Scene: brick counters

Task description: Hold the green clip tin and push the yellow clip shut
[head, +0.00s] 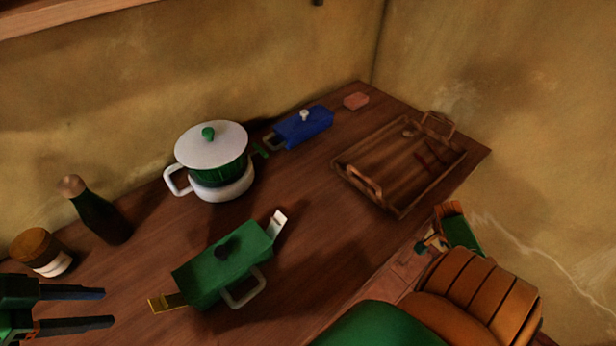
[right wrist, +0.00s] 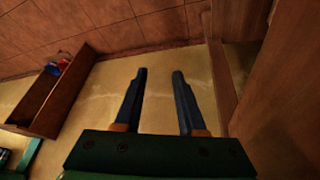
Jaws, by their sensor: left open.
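The green clip tin (head: 222,268) stands on the counter at the lower middle of the head view, with a dark knob on its lid and a pale handle on its near side. The yellow clip (head: 167,302) sticks out from its left end, swung away from the body. A white clip (head: 278,226) sticks out and up from its right end. My left gripper (head: 108,308) is open and empty, left of the yellow clip and apart from it. My right gripper is open in the right wrist view (right wrist: 160,72), with nothing between its fingers, away from the tin.
A white-lidded pot (head: 212,148) and a blue tin (head: 303,126) stand behind the green tin. A dark bottle (head: 101,215) and a jar (head: 42,252) stand at left. A wooden tray (head: 400,205) and a pink block (head: 356,101) are at right. Counter between green tin and tray is clear.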

